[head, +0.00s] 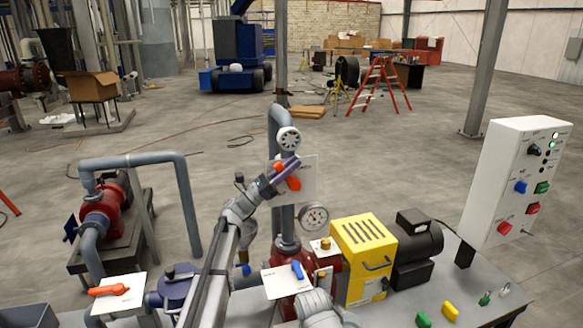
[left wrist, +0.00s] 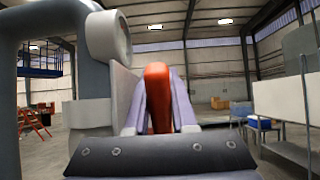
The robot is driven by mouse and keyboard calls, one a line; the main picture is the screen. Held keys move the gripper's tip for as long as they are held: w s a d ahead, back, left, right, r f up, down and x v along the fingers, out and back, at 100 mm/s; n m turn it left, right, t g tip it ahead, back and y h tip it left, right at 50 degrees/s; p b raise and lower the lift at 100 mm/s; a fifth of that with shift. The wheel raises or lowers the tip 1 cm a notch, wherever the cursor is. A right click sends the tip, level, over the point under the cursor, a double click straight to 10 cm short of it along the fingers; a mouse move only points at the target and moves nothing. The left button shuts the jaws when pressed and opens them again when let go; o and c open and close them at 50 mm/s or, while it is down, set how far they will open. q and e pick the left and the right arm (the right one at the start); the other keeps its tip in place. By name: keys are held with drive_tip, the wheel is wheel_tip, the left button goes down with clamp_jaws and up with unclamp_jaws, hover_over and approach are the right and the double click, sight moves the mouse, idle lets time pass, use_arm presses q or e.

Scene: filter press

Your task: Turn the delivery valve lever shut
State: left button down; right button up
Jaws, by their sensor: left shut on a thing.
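The orange-red delivery valve lever (head: 293,184) is on the grey upright pipe at the centre of the head view, in front of a white label plate (head: 307,172). My left gripper (head: 284,173) reaches up to it from below and is shut on it. In the left wrist view the lever (left wrist: 158,92) stands upright between the two pale fingers (left wrist: 158,108), which lie along both its sides. The fingers hide part of the lever in the head view. The plate's lettering is too small to read. My right gripper's fingers are not visible.
A pressure gauge (head: 314,217) sits right of the pipe, close to my arm. Below are a blue lever (head: 298,270) and, at left, another orange lever (head: 108,290). A yellow guard (head: 362,258), a motor (head: 415,245) and a control box (head: 515,180) stand at right.

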use_arm(q)
drive_tip(key=c, duration=0.7)
unclamp_jaws()
drive_tip(key=b+v, duration=0.4)
drive_tip(key=v, duration=0.3)
drive_tip(key=shift+s+a+f+b, duration=0.15)
drive_tip(key=shift+a+f+b, duration=0.05)
drive_tip(key=shift+a+b, duration=0.15)
drive_tip(key=shift+c, duration=0.2)
